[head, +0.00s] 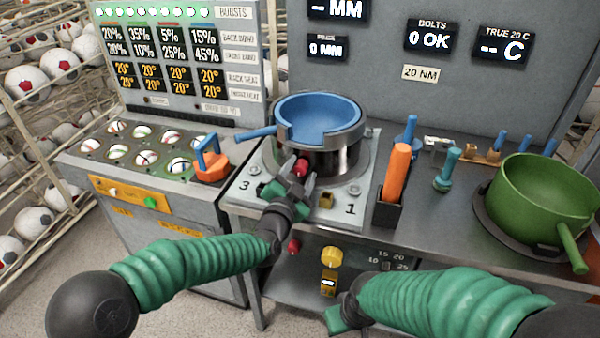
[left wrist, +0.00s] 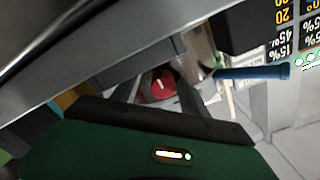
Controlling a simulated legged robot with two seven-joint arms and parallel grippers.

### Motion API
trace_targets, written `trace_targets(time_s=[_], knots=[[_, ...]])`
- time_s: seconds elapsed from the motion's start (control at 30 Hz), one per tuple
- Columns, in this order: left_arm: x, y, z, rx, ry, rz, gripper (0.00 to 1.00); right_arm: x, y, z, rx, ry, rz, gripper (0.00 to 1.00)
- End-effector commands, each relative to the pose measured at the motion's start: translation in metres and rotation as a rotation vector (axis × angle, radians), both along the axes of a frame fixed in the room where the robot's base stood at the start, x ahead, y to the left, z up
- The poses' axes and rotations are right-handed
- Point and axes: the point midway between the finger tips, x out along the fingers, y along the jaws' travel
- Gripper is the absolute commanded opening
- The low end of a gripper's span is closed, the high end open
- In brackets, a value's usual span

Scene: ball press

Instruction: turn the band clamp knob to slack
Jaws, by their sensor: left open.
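The red knob (head: 301,167), which I take for the band clamp knob, sits on the front of the press below the blue ring pan (head: 318,120). My left gripper (head: 297,184) is open, with its fingers pointing up at the knob. In the left wrist view the red knob (left wrist: 163,84) shows between the two fingers, with a white mark on its face. I cannot tell whether the fingers touch it. My right gripper (head: 345,312) is low at the bottom, partly hidden by its arm, and its fingers cannot be made out.
A second red knob (head: 293,246) and a yellow knob (head: 331,257) are lower on the bench front. A blue handle (head: 255,133) sticks out left of the press. An orange-handled tool (head: 398,172) stands in a black holder at right, near a green pot (head: 540,200).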

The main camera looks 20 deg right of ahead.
Motion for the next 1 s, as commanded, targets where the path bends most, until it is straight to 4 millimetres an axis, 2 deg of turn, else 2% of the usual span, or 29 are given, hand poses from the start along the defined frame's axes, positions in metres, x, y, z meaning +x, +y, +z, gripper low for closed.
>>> trace_targets(time_s=[0.17,0.57,1.0], knots=[[-0.0003,0.0012,0.0007,-0.001,-0.001,0.0,0.52,0.0,0.0,0.0,0.0,0.0,0.0,0.0],[0.0004,0.0007,0.0004,0.0,-0.001,0.001,0.01,0.0,0.0001,0.0,0.0,0.0,0.0,0.0],[0.0005,0.0001,0.0007,-0.044,0.026,0.001,0.0,0.0,0.0001,-0.0029,0.0,0.0,0.0,0.0]])
